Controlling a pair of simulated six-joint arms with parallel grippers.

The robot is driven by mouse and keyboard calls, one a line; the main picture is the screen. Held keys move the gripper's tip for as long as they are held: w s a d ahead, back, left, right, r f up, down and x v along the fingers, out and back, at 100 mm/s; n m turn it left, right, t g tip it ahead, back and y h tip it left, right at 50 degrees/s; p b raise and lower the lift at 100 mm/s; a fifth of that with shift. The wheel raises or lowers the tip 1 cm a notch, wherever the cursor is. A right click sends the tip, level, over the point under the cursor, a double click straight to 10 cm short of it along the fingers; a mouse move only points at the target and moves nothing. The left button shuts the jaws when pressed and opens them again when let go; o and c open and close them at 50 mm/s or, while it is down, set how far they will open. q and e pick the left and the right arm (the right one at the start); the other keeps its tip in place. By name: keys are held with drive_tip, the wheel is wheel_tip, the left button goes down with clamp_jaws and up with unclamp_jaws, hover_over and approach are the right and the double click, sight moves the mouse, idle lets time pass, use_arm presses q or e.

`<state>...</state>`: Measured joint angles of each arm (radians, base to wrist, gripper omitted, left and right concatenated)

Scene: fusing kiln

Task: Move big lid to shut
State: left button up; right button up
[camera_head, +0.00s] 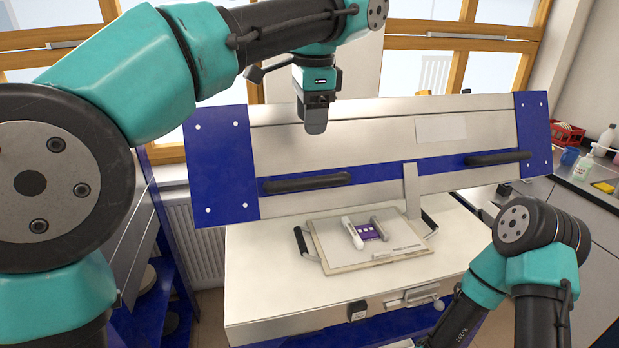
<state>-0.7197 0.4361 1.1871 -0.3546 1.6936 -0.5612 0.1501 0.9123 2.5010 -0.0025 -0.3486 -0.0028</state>
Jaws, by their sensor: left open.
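The big lid (380,140) of the kiln stands raised at the back, a wide silver panel with blue ends. It has two dark handles on its face, a left one (306,183) and a right one (497,158). The kiln body (265,290) below it has a pale top. My left gripper (315,122) points down in front of the lid's upper left part, above and a little right of the left handle; it looks apart from the handle. Its jaws are open and hold nothing visible. My right arm is at the lower right, its gripper out of view.
A board (340,262) with a purple piece (369,232) and pale and grey bars lies on the kiln top. Dark side handles flank it. A counter at the right holds a red basket (566,133) and bottles. A shelf and radiator stand left.

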sight(310, 178)
use_arm(q)
drive_tip(key=f, duration=0.4)
drive_tip(key=w+f, duration=0.1)
drive_tip(key=f, duration=0.8)
drive_tip(key=shift+w+a+f, duration=0.2)
drive_tip(key=shift+a+f, duration=0.05)
drive_tip(key=shift+f, duration=0.15)
clamp_jaws()
